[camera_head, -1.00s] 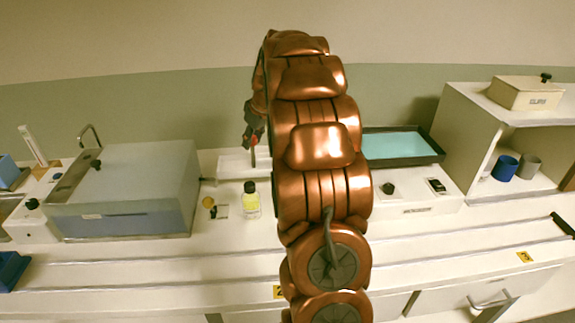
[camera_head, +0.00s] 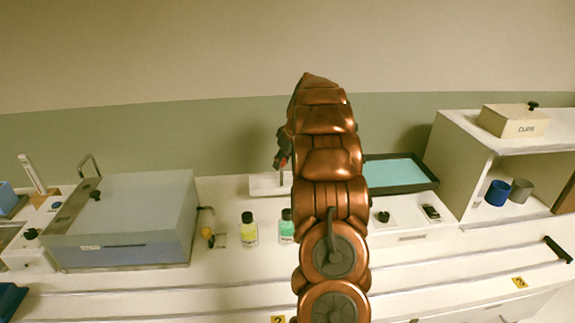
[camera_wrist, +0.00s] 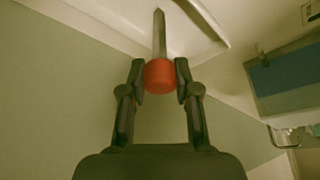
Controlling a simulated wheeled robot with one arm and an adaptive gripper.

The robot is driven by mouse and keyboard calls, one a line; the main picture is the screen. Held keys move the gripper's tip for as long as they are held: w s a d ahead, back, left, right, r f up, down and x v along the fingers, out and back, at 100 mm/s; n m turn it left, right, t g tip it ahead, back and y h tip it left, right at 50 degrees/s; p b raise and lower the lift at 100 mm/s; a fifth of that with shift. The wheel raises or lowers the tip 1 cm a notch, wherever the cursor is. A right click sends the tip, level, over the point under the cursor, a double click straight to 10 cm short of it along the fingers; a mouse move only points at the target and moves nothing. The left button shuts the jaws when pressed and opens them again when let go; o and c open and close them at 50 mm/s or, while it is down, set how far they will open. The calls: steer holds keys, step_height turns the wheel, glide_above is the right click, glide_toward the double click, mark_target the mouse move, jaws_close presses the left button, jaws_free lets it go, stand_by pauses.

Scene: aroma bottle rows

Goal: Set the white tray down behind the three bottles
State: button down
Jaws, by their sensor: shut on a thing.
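The white tray (camera_head: 268,186) is at the back of the counter near the wall, behind the bottles; my arm hides its right part. I cannot tell whether it touches the counter. My gripper (camera_head: 283,160) is above it, shut on the tray's red knob (camera_wrist: 159,76), which sits on a metal post; the tray's white underside or plate (camera_wrist: 150,22) shows beyond in the wrist view. A yellow bottle (camera_head: 249,231) and a green bottle (camera_head: 287,227), both black-capped, stand upright in front of the tray.
Right of my arm are a dark tray with a teal inside (camera_head: 398,172), a white device (camera_head: 410,222) and an open shelf (camera_head: 455,165).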

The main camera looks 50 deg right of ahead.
mark_target(288, 182)
steer(key=shift+d+f+p, duration=0.95)
steer(key=shift+d+f, duration=0.55)
steer(key=shift+f, duration=0.4)
steer(key=shift+f, duration=0.15)
steer(key=c, duration=0.8)
jaws_free()
steer(key=shift+c, duration=0.2)
